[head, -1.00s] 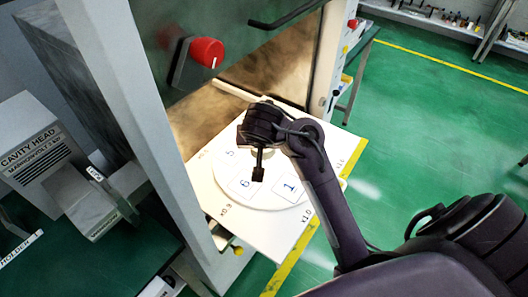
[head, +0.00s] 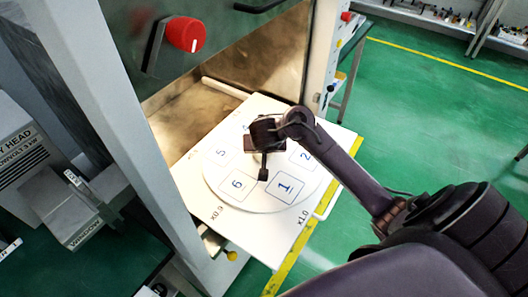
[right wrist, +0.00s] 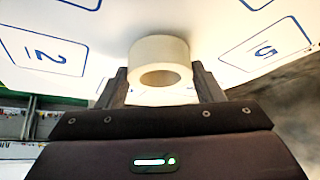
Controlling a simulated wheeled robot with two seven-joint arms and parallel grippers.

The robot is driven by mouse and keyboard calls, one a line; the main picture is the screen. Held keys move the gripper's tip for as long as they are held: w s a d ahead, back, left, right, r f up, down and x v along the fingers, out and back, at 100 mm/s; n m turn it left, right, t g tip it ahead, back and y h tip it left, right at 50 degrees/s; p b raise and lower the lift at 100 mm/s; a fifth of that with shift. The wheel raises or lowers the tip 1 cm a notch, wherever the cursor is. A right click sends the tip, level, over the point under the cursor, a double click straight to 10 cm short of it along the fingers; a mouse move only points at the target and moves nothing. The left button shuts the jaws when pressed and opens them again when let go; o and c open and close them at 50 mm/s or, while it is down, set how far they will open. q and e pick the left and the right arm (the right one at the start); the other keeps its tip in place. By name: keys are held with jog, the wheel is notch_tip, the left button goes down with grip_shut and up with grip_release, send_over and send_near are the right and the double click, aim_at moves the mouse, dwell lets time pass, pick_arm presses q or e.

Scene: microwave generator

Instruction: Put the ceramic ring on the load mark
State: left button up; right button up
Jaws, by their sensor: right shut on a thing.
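The pale ceramic ring (right wrist: 160,48) is between the two fingers of my right gripper (right wrist: 160,72) in the right wrist view, its opening facing the camera. My right gripper is shut on it, over the white round plate (head: 222,192) in the head view. The gripper (head: 264,170) appears there near cards 6 and 1. The ring is hidden in the head view. Whether it touches the plate cannot be told. I cannot make out a load mark among the numbered squares. My left gripper is in neither view.
The plate lies on a white board (head: 262,240) reaching out of the open cavity. A grey frame post (head: 150,150) stands to its left. A red knob (head: 186,34) is above. A grey cavity head unit (head: 75,205) sits at left.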

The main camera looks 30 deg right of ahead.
jog(key=shift+w, duration=0.1)
jog(key=shift+f, duration=0.2)
jog(key=o, duration=1.1)
jog(key=shift+c, duration=0.2)
jog(key=shift+r, duration=0.25)
jog(key=p+v, duration=0.5)
jog(key=v, duration=0.7)
jog(key=shift+p, duration=0.4)
